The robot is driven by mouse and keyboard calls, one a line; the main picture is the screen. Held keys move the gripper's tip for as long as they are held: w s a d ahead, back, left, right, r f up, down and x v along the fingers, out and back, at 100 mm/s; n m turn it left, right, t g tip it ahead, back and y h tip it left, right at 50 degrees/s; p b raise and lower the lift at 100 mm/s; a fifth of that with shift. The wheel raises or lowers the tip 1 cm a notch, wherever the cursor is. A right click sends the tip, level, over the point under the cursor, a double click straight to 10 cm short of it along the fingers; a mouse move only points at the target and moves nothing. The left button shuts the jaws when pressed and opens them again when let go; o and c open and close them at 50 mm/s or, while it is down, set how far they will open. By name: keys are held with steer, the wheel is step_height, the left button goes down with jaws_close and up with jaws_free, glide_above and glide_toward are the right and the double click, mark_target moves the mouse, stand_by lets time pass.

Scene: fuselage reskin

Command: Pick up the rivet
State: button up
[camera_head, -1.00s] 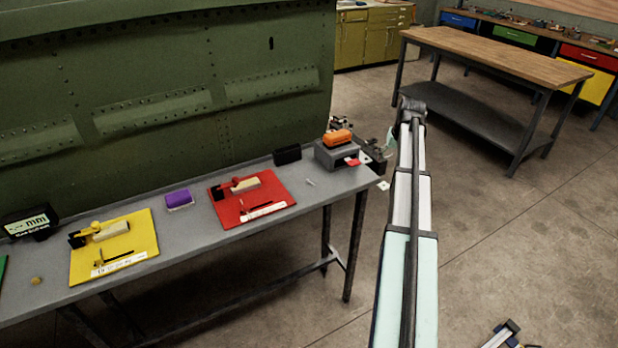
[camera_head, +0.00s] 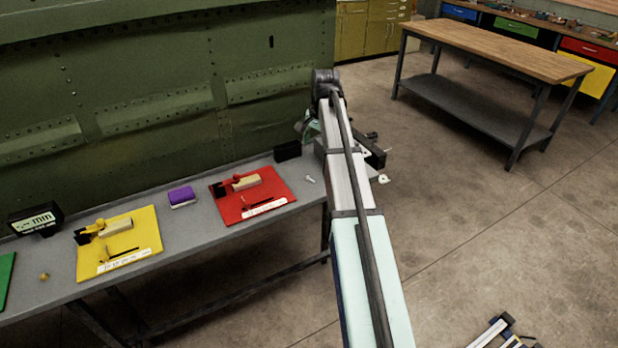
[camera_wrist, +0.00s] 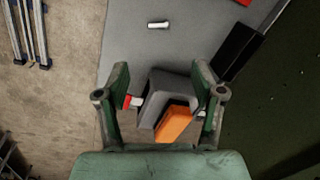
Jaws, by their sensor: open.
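A small silver rivet (camera_head: 310,180) lies on its side on the grey bench, just right of the red mat. In the wrist view, the rivet (camera_wrist: 158,25) lies near the top, beyond my fingertips. My gripper (camera_wrist: 161,78) is open, its two green fingers wide apart with nothing held between them. It is above the right end of the bench, over a grey box (camera_wrist: 165,88) with an orange block (camera_wrist: 174,124) on it. The rivet is apart from the fingers. In the head view my arm mostly hides my gripper and the box.
On the bench (camera_head: 200,222) are a red mat (camera_head: 275,188), a yellow mat (camera_head: 145,228), a purple block (camera_head: 182,196) and a black block (camera_head: 287,151). A green fuselage panel (camera_head: 160,90) rises behind. A wooden-topped table (camera_head: 490,48) stands apart at the back right.

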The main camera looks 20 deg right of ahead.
steer(key=p, duration=0.2)
glide_above(311, 179)
steer(key=f, duration=0.8)
steer(key=shift+s+d, duration=0.15)
steer(key=shift+d, duration=0.1)
steer(key=shift+a+f+p, duration=0.15)
steer(key=shift+f+p, duration=0.35)
steer(key=shift+f, duration=0.85)
steer(key=shift+a+f+p, duration=0.1)
steer(key=shift+f+p, duration=0.4)
steer(key=shift+f, duration=0.8)
steer(key=c, duration=0.8)
